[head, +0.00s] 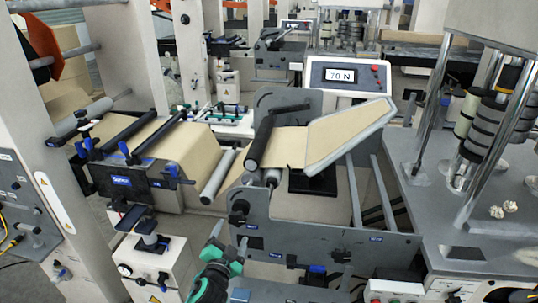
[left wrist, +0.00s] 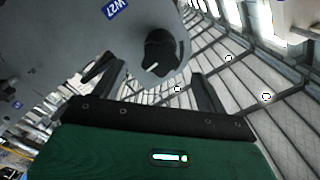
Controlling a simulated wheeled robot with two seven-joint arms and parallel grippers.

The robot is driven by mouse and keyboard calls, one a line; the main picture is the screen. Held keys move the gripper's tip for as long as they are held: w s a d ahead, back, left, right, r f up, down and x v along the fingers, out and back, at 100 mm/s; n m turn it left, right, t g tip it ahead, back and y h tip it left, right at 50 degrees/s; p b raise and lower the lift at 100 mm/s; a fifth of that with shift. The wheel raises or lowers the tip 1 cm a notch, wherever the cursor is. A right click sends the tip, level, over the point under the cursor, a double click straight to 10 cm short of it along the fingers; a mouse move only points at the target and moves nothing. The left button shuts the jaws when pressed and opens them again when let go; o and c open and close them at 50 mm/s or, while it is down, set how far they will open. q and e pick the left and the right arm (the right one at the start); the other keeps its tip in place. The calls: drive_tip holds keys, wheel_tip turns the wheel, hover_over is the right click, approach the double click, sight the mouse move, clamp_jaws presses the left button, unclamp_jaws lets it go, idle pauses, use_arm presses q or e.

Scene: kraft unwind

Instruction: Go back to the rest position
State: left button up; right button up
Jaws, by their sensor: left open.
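My left gripper (head: 229,238) has a green body and dark fingers and is at the bottom of the head view, in front of the grey machine side plate (head: 330,240). In the left wrist view its two fingers (left wrist: 155,72) are spread apart with nothing visibly held. A black knob (left wrist: 160,52) with a white mark shows beyond and between the fingertips, on a grey plate (left wrist: 60,45) with a blue W27 label. I cannot tell whether the fingers touch the knob. My right gripper is in neither view.
A brown paper web (head: 275,147) runs over rollers near a display (head: 347,75) reading 70 N. A blue-clamped unit (head: 125,180) stands left of my gripper. A grey table with metal posts (head: 480,210) fills the right side. Machinery closely surrounds the gripper.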

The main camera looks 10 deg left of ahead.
use_arm(q)
drive_tip(key=s+a+f+n+g, duration=0.1)
drive_tip(key=s+f+g, duration=0.35)
drive_tip(key=f, duration=0.85)
drive_tip(key=s+a+f+n+g, duration=0.1)
drive_tip(key=s+f, duration=0.6)
drive_tip(key=f, duration=0.6)
drive_tip(key=s+a+f+n+g, duration=0.1)
drive_tip(key=s+f+g, duration=0.35)
drive_tip(key=f, duration=0.85)
drive_tip(key=s+a+f+n+g, duration=0.1)
drive_tip(key=s+f, duration=0.5)
drive_tip(key=s, duration=0.7)
drive_tip(key=s+a+f+n+g, duration=0.1)
drive_tip(key=s+f+g, duration=0.2)
drive_tip(key=s+f, duration=0.4)
drive_tip(key=s+a+f+n+g, duration=0.1)
drive_tip(key=s+f, duration=0.5)
drive_tip(key=s, duration=1.4)
drive_tip(key=shift+a+f+g+y, duration=0.15)
drive_tip(key=shift+a+g+y, duration=0.15)
drive_tip(key=shift+a+g, duration=0.5)
drive_tip(key=shift+d, duration=0.25)
